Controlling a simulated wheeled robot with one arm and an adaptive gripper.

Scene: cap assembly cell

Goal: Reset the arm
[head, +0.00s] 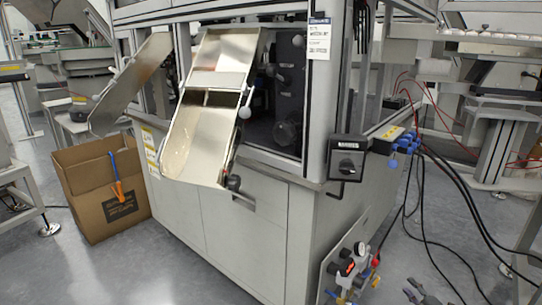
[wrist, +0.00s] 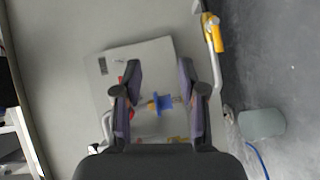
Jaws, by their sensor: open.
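My gripper (wrist: 160,82) is open in the wrist view. Its two dark fingers stand apart with nothing held between them. Beyond the fingers is a pale panel (wrist: 110,80) with a blue fitting and red parts, seen through the gap. I cannot tell how far the fingers are from it. In the head view, dark fingertips that look like my gripper (head: 421,292) show low at the right, beside the panel of valves and gauges (head: 335,262). The rest of my arm is out of view.
The machine cabinet (head: 235,225) with sloping metal chutes (head: 197,140) fills the middle. An open cardboard box (head: 100,190) stands at its left. Black cables (head: 440,215) hang at the right. Grey floor is clear in front of the box.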

